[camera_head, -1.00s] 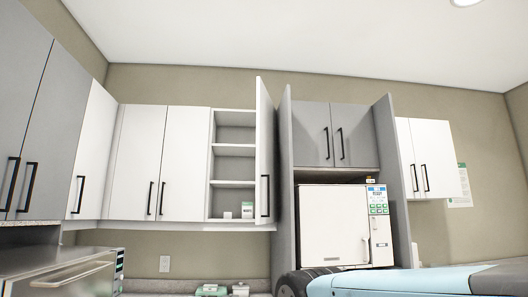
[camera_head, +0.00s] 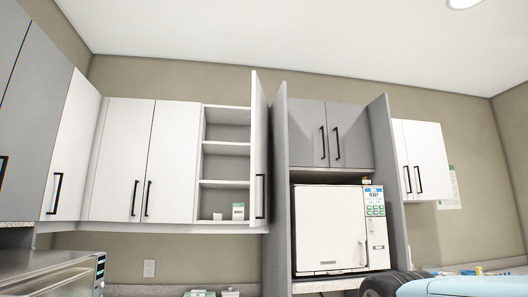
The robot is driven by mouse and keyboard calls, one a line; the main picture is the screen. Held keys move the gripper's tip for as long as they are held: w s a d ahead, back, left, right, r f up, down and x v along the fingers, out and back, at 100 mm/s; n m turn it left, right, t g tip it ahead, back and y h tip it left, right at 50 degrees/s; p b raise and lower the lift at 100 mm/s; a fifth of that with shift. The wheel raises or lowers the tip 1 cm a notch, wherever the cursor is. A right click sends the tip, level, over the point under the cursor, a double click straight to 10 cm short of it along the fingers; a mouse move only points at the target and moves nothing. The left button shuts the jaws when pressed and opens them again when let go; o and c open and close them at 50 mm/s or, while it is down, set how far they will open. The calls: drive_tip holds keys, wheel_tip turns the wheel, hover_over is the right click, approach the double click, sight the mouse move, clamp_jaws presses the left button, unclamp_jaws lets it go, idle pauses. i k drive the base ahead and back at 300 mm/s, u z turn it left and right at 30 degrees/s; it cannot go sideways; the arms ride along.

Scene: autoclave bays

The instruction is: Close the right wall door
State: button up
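The open white wall door (camera_head: 259,150) stands swung out at the right side of an open wall cabinet (camera_head: 225,165), seen nearly edge-on. Its black bar handle (camera_head: 260,196) is on the lower part of the door. The cabinet shows several shelves, with a small white-and-green box (camera_head: 238,211) and a small white item (camera_head: 217,216) on the bottom one. My gripper is not in view. A light blue part with a black round piece, which looks like my arm, shows at the bottom right, apart from the door.
A tall grey side panel (camera_head: 276,190) stands close to the right of the open door. Beyond it, a white autoclave (camera_head: 328,230) sits under closed grey doors (camera_head: 328,134). Closed white doors (camera_head: 145,160) are left of the opening. A steel appliance (camera_head: 50,275) is at lower left.

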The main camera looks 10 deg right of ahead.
sight(260, 183)
drive_tip(key=z, duration=0.1)
drive_tip(key=i, duration=1)
drive_tip(key=u, duration=0.1)
